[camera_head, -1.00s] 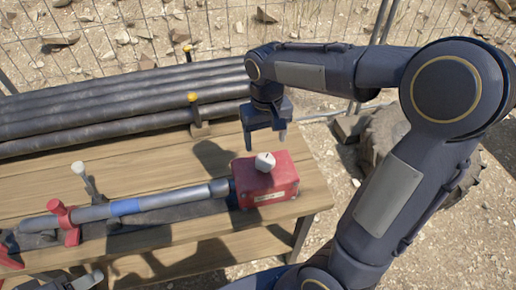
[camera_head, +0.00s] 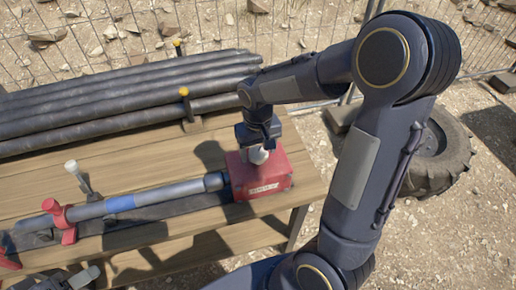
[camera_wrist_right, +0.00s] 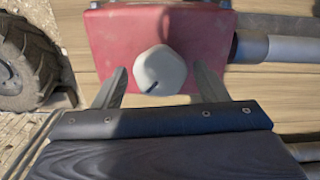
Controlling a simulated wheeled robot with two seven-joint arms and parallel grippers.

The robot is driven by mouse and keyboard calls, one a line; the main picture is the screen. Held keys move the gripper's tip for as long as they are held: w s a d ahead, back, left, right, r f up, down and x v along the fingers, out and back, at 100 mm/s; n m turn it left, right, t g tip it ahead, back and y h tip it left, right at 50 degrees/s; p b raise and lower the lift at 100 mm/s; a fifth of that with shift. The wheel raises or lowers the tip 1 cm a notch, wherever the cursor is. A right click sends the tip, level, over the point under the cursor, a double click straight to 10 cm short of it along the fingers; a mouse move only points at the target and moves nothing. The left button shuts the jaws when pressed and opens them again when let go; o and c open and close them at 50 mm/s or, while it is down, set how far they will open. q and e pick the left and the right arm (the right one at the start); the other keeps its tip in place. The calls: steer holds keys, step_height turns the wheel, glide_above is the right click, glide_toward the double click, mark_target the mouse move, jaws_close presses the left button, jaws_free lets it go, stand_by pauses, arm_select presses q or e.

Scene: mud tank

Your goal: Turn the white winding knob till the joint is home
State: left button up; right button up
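The white winding knob (camera_head: 258,156) sits on top of a red box (camera_head: 262,181) at the right end of the bench. It also shows in the right wrist view (camera_wrist_right: 160,70), pale and faceted, with a dark mark on its near side. My right gripper (camera_head: 260,150) is lowered over the knob. In the wrist view its two fingers are open, one on each side of the knob with gaps between. A grey pipe (camera_head: 165,194) with a blue band (camera_head: 120,203) runs left from the box, with a collar (camera_head: 215,181) near the box. My left gripper is not in view.
Several dark pipes (camera_head: 100,108) lie along the back of the wooden bench (camera_head: 140,160), beside yellow-topped posts (camera_head: 184,92). A red clamp (camera_head: 62,218) holds the grey pipe, near a white-topped lever (camera_head: 73,168). A tyre (camera_head: 440,155) lies on the ground at right.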

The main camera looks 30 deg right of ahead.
steer(key=c, duration=0.8)
steer(key=shift+m, duration=0.3)
steer(key=shift+m+b, duration=0.3)
steer(key=shift+m, duration=0.8)
steer(key=m, duration=0.2)
steer(key=shift+m, duration=0.3)
steer(key=m, duration=0.5)
steer(key=shift+w+r, duration=0.1)
steer(key=m+p, duration=0.1)
steer(key=m, duration=0.4)
steer(key=shift+m, duration=0.4)
steer(key=m+p, duration=0.2)
steer(key=m, duration=0.3)
steer(key=shift+p, duration=0.3)
steer(key=shift+m, duration=0.4)
